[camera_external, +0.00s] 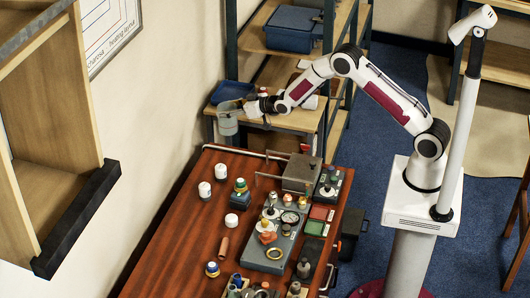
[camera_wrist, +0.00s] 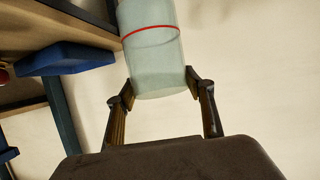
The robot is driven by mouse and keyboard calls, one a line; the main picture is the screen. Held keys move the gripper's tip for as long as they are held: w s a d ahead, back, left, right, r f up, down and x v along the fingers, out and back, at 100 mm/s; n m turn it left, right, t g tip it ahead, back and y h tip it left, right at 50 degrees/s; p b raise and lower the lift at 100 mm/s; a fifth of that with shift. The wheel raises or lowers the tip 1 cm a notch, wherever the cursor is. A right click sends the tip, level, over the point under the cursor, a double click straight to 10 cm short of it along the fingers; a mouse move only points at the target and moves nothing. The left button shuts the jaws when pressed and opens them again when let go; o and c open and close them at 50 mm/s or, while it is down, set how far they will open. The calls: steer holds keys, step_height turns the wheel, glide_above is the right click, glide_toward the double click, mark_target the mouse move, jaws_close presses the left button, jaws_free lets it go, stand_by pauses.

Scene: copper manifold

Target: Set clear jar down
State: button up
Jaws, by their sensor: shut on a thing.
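The clear jar (camera_wrist: 155,60) is a pale, see-through cylinder with a red band around it. In the wrist view it sits between the two fingertips of my gripper (camera_wrist: 155,92), which is shut on it. In the external view the jar (camera_external: 228,122) hangs at the end of my gripper (camera_external: 243,108), near the left edge of a small wooden side table. It appears to be held above the far end of the red-brown table (camera_external: 190,240). I cannot tell whether the jar's base touches anything.
A blue tray (camera_external: 232,91) lies on the side table (camera_external: 300,120) behind the jar. White jars (camera_external: 205,190) stand on the red-brown table, with a grey manifold block (camera_external: 270,240) and several fittings right of them. Bare wood shows along the table's left side.

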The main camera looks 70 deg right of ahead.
steer(key=shift+s+d+r+n+y, duration=0.1)
steer(key=shift+d+r+n+y, duration=0.1)
steer(key=shift+d, duration=0.4)
steer(key=shift+d+r+n+y, duration=0.1)
steer(key=shift+d+r+y, duration=0.1)
steer(key=shift+d, duration=0.4)
steer(key=shift+s+d+r+n+y, duration=0.1)
steer(key=shift+d+r+n+y, duration=0.25)
steer(key=shift+n+y, duration=0.25)
steer(key=shift+s+d+r+n+y, duration=0.1)
steer(key=shift+d+r+n+y, duration=0.15)
steer(key=shift+r+n+y, duration=0.3)
steer(key=s+a+f+n+g+y, duration=0.2)
steer(key=s+a+n+g+y, duration=0.3)
steer(key=s+a+n+y, duration=0.4)
steer(key=s+a+y, duration=0.1)
steer(key=s+a, duration=0.2)
steer(key=a, duration=0.1)
steer(key=shift+s+n, duration=0.15)
steer(key=shift+n, duration=0.2)
steer(key=shift+a+f, duration=0.1)
step_height(320, 180, down, 6)
steer(key=shift+f, duration=0.2)
